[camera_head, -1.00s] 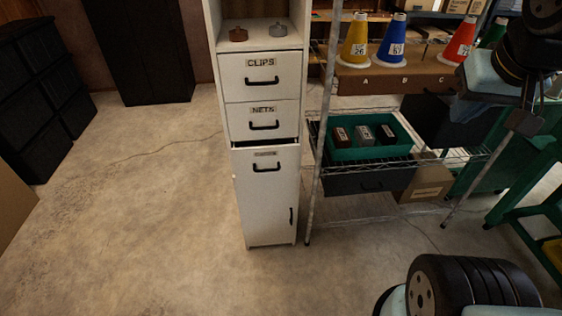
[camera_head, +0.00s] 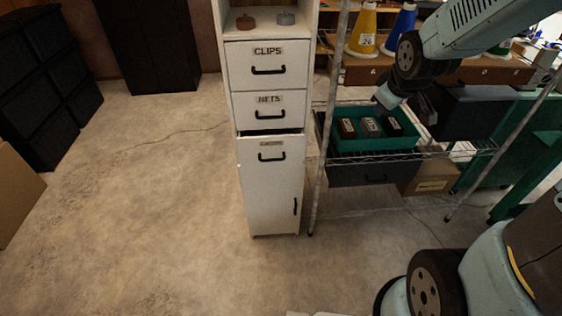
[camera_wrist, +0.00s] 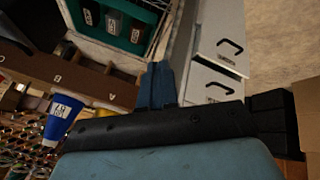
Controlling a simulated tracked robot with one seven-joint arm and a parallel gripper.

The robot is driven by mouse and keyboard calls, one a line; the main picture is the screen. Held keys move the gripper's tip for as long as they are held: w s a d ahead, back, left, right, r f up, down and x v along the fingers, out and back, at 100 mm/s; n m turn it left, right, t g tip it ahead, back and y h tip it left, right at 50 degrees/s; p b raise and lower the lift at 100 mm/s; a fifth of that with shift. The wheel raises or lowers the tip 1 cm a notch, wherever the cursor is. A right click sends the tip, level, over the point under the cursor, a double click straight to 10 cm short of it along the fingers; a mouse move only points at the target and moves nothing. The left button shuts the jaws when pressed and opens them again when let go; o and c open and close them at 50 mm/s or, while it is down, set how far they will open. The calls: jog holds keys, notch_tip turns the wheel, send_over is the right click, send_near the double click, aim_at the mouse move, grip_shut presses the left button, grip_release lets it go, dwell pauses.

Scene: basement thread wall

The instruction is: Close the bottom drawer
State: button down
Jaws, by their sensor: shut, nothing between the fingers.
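The narrow white cabinet (camera_head: 225,110) stands left of a wire shelf unit. Its bottom drawer (camera_head: 254,158), with a black handle and a label too small to read, juts out a little, with a dark gap along its top. The CLIPS drawer (camera_head: 287,57) and NETS drawer (camera_head: 288,100) above look flush. My gripper (camera_head: 381,105) is shut and empty, over the shelf unit to the right of the cabinet and apart from it. In the wrist view my shut blue fingers (camera_wrist: 158,83) show beside white drawer fronts (camera_wrist: 222,35) with black handles.
A green tray (camera_head: 350,146) with several small boxes sits on the wire shelf below my gripper. The shelf's metal post (camera_head: 324,140) stands between gripper and cabinet. Cones, including a blue one (camera_head: 398,32), stand on the shelf above. The floor (camera_head: 150,210) left of the cabinet is clear.

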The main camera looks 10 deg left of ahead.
jog(key=a+f+n+g+y, duration=0.1)
jog(key=a+f+n+y, duration=0.3)
jog(key=a+f, duration=0.7)
jog(key=a+f+n+y, duration=0.1)
jog(key=a+f+n, duration=0.6)
jog(key=f, duration=0.6)
jog(key=w+a+f+m, duration=0.1)
jog(key=w+a+f, duration=0.5)
jog(key=w+a, duration=0.1)
jog(key=shift+w+f, duration=0.25)
jog(key=shift+f, duration=0.15)
